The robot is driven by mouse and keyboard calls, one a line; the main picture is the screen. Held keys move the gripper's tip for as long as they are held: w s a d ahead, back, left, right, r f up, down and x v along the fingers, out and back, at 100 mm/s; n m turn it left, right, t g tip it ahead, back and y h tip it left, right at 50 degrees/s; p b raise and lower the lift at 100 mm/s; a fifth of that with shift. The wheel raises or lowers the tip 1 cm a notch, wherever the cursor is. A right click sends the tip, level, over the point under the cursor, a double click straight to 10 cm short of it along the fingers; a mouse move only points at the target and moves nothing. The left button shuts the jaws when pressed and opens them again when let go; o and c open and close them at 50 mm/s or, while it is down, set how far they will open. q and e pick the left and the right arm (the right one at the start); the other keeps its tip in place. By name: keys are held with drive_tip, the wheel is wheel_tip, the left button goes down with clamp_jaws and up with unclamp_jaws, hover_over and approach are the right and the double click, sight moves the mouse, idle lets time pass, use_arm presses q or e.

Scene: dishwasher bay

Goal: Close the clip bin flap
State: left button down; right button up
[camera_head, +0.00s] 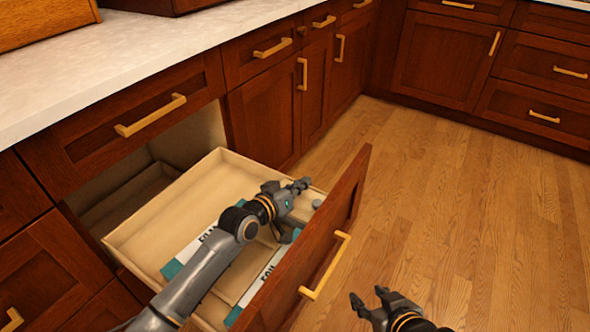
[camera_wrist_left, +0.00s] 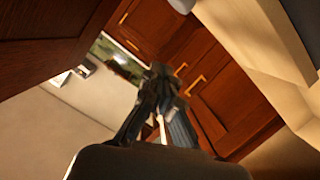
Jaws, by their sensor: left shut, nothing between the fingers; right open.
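A drawer (camera_head: 140,228) stands pulled out from the cabinets, with two boxes marked FOIL lying inside, a left one (camera_head: 188,257) and a right one (camera_head: 262,275). A small grey round piece (camera_head: 316,204) shows near the drawer's far right corner; I cannot tell whether it belongs to the clip bin flap. I cannot clearly make out the bin or its flap. My left gripper (camera_head: 302,184) is shut and empty, over the far end of the drawer beside that piece. It also shows in the left wrist view (camera_wrist_left: 160,90). My right gripper (camera_head: 369,300) is open and empty, right of the drawer front.
The drawer front (camera_head: 318,250) with its brass handle (camera_head: 325,266) stands between my two grippers. A pale counter (camera_head: 130,55) runs above the drawer. The wooden floor (camera_head: 470,210) to the right is clear. More cabinets (camera_head: 450,60) stand at the back.

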sight(309, 212)
use_arm(q)
drive_tip(key=shift+s+d+f+m+y+p, duration=0.15)
drive_tip(key=shift+s+d+f+m+p, duration=0.15)
drive_tip(key=shift+f, duration=0.15)
drive_tip(key=shift+s+d+f+m+y+p, duration=0.2)
drive_tip(key=shift+d+f+m, duration=0.1)
drive_tip(key=shift+f, duration=0.1)
drive_tip(key=shift+d+f, duration=0.1)
drive_tip(key=shift+f, duration=0.15)
drive_tip(key=shift+s+d+f, duration=0.1)
drive_tip(key=shift+f, duration=0.1)
drive_tip(key=shift+s+d+f, duration=0.15)
drive_tip(key=shift+d+f, duration=0.1)
drive_tip(key=shift+f, duration=0.2)
use_arm(e)
drive_tip(key=s+d+f+g+h, duration=0.1)
drive_tip(key=s+d+f+g, duration=0.1)
drive_tip(key=s, duration=0.4)
drive_tip(key=shift+f+g, duration=0.45)
drive_tip(key=shift+g, duration=0.35)
drive_tip(key=shift+s, duration=0.1)
